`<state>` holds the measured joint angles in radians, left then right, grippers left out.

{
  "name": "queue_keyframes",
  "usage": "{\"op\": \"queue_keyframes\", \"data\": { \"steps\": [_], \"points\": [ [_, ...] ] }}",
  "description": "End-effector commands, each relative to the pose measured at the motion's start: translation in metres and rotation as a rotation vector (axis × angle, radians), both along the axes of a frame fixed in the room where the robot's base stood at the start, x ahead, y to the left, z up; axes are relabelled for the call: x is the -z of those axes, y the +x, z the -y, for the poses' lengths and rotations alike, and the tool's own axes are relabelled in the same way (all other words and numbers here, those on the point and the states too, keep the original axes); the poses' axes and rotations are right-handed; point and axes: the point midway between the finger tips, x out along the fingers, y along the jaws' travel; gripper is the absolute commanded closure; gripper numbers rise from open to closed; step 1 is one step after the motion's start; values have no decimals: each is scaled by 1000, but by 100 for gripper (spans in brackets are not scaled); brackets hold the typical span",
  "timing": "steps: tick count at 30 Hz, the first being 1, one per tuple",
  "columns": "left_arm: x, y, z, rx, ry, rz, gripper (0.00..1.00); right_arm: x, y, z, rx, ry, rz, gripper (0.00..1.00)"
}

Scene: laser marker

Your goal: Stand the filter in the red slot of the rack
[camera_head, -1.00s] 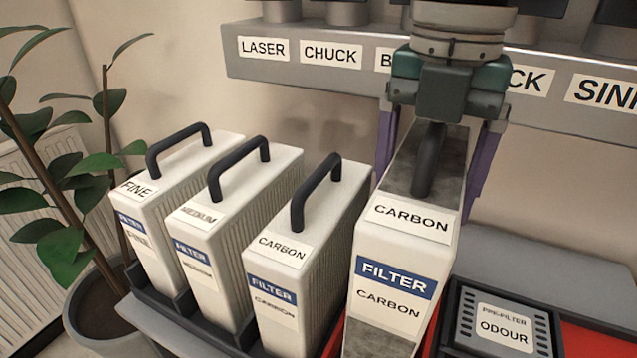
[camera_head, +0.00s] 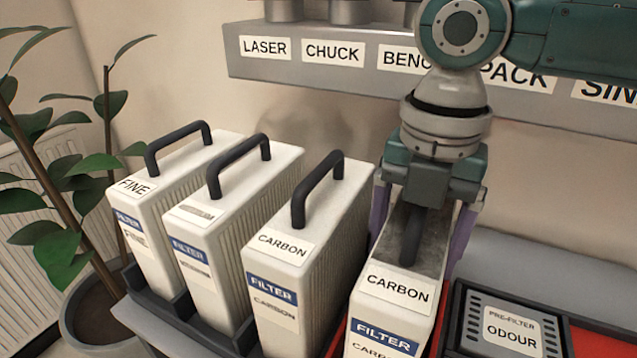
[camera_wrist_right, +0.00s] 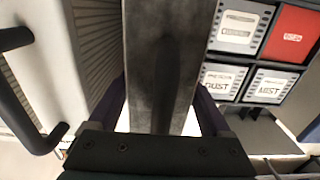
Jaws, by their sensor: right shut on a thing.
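My right gripper (camera_head: 422,222) is shut on a white carbon filter (camera_head: 396,312) with a dirty grey top. Its purple fingers are on both sides of the filter's upper part. The filter is upright. In the right wrist view the grey top of the filter (camera_wrist_right: 165,65) runs between the fingers. Red parts of the slot (camera_head: 337,338) show beside the filter low in the head view; its lower end is out of frame, so I cannot tell how deep it sits. The dark rack (camera_head: 178,318) holds other filters on the left. My left gripper is not in view.
A clean carbon filter (camera_head: 278,300) stands close on the left, with medium (camera_head: 190,230) and fine (camera_head: 150,265) filters beyond. A pre-filter odour box (camera_head: 510,330) is close on the right. A labelled grey ledge (camera_head: 360,80) runs behind. A plant (camera_head: 60,200) stands far left.

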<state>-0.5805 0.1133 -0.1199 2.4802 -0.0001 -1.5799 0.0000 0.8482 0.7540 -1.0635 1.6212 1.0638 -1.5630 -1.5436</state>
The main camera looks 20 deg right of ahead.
Motion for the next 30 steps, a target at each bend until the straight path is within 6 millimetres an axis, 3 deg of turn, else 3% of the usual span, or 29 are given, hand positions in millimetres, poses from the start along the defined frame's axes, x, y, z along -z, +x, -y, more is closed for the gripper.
{"op": "queue_keyframes", "data": {
  "steps": [5, 14, 30],
  "points": [
    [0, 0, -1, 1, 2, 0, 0, 0, 0, 0, 0, -1, -1, 0],
    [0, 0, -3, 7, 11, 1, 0, -4, 0, 0, 0, -1, 1, 0],
    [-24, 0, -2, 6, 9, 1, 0, -109, 1, 0, 1, 0, 1, 0]
  ]
}}
